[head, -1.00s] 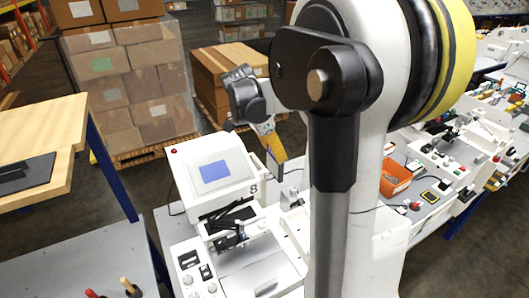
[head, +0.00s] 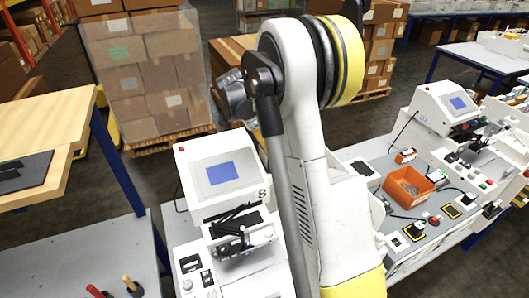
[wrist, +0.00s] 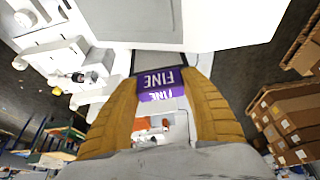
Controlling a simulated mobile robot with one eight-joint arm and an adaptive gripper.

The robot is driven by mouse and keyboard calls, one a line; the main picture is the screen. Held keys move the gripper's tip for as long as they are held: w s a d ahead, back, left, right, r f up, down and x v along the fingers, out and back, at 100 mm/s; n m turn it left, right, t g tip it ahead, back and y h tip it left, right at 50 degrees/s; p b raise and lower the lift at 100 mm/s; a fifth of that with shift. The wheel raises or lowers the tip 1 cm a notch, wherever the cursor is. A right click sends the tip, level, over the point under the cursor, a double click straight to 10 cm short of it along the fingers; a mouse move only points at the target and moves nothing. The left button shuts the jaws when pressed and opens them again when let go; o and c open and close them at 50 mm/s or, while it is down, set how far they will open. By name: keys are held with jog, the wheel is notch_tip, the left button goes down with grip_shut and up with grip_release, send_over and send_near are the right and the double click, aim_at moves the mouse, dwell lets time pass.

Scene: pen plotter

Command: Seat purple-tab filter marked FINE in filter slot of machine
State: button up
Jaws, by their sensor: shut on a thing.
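The filter's purple tab marked FINE (wrist: 158,79) sits between the two yellow fingers of my gripper (wrist: 162,86) in the wrist view. The gripper is shut on it, and a grey panel with a dark edge extends beyond the tab. A second purple FINE face shows just below the tab. The white machine (head: 198,205), with a blue screen and an 8 on its side, stands left of my arm in the head view. My fingers and the filter are hidden there behind my arm. I cannot make out the filter slot in either view.
An orange bin (head: 408,187) stands on the grey bench to the right, with another white machine (head: 440,105) behind it. A wooden table (head: 45,140) is at left. Red and tan handles (head: 130,284) stand at lower left. Stacked boxes (head: 145,75) are behind.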

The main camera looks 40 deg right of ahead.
aim_at(262, 148)
jog(key=shift+f, duration=2)
jog(key=shift+f+b, duration=0.2)
jog(key=shift+b, duration=0.1)
jog(key=o, duration=1.1)
jog(key=shift+r, duration=0.1)
jog(key=shift+o, duration=0.2)
